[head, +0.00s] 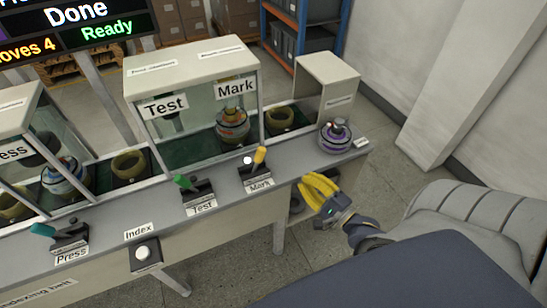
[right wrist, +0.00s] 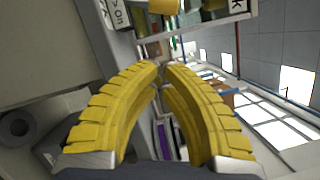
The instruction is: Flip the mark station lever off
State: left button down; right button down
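The Mark lever (head: 260,155) has a yellow-orange handle and stands on a dark base at the front edge of the bench, above a "Mark" label (head: 261,184). Its handle leans up and slightly right in the head view. A small white round part (head: 247,160) sits beside it. My right gripper (head: 312,183) has yellow fingers and is in front of the bench, right of and below the lever, apart from it. In the right wrist view its curved fingertips (right wrist: 162,67) come together with nothing held. A yellow piece (right wrist: 164,5), likely the lever handle, shows at the top edge. My left gripper is out of view.
The green Test lever (head: 184,182) and teal Press lever (head: 43,230) stand to the left. A white Index button (head: 143,252) is on the bench front. A glass-fronted cabinet (head: 190,62) stands behind. A motor part (head: 335,137) sits at the bench's right end.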

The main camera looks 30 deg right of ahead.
aim_at(257, 162)
jog(key=w, duration=0.3)
jog(key=w+a, duration=0.1)
jog(key=w, duration=0.2)
jog(key=w+r, duration=0.1)
jog(key=w, duration=0.2)
jog(key=shift+w+a, duration=0.25)
jog(key=shift+w, duration=0.15)
jog(key=shift+w+a+r, duration=0.3)
jog(key=shift+w+a, duration=0.3)
jog(key=shift+a, duration=0.15)
jog(key=shift+w+a+r, duration=0.3)
jog(key=shift+w+a, duration=0.3)
jog(key=shift+a, duration=0.2)
